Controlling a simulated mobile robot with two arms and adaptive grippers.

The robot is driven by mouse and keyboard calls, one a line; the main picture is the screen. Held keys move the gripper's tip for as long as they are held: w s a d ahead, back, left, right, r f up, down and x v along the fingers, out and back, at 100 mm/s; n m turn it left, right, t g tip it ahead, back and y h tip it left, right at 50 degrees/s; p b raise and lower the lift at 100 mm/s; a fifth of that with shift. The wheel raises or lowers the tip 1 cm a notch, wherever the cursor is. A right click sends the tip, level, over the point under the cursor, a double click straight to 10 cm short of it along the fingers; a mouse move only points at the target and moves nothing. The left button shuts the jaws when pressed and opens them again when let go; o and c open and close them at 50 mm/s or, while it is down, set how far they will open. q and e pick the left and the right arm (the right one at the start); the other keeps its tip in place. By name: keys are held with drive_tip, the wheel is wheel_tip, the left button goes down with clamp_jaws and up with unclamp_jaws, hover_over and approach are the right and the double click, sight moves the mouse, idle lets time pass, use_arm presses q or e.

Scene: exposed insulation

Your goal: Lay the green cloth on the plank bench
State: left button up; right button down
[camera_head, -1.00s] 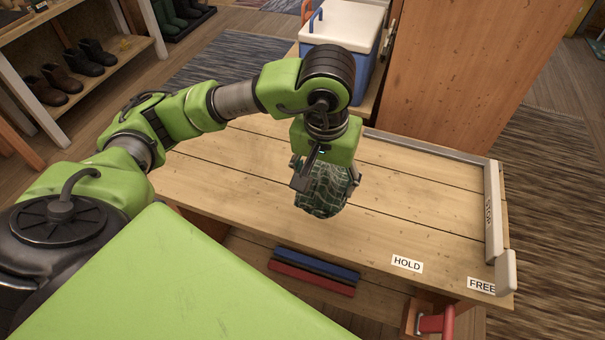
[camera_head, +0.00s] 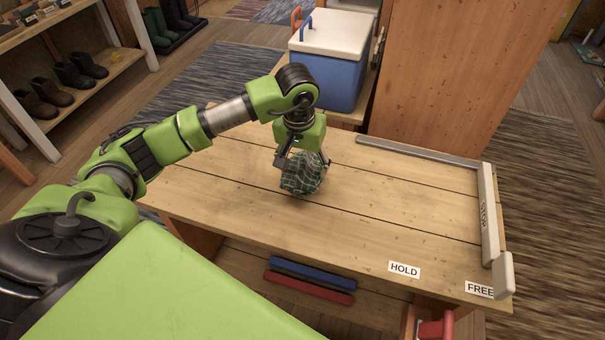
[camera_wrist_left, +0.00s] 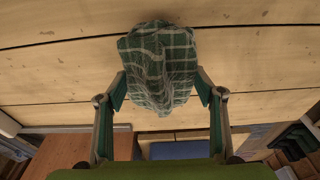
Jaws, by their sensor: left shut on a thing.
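The green checked cloth (camera_head: 304,174) is bunched up in my left gripper (camera_head: 303,160), over the plank bench (camera_head: 360,215). My left gripper is shut on the cloth, with a finger on each side of it. In the left wrist view the cloth (camera_wrist_left: 160,65) hangs crumpled between the two fingers (camera_wrist_left: 160,92), with bench planks behind it. I cannot tell whether its lower end touches the planks. My right gripper is not in view.
A grey rail marked STOP (camera_head: 486,215) edges the bench's right end. HOLD (camera_head: 404,270) and FREE (camera_head: 480,289) labels lie near the front edge. A blue cooler (camera_head: 330,75) stands behind the bench. The planks right of the cloth are clear.

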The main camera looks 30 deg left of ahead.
sight(303, 174)
use_arm(q)
wheel_tip(303, 174, down, 4)
drive_tip(key=shift+w+a+r, duration=0.1)
drive_tip(key=shift+w+a, duration=0.05)
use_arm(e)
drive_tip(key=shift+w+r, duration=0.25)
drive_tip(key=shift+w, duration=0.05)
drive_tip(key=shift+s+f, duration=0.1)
use_arm(q)
drive_tip(key=o, duration=0.9)
drive_tip(key=shift+o, duration=0.9)
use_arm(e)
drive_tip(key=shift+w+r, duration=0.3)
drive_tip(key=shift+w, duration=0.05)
use_arm(q)
drive_tip(key=shift+r, duration=0.15)
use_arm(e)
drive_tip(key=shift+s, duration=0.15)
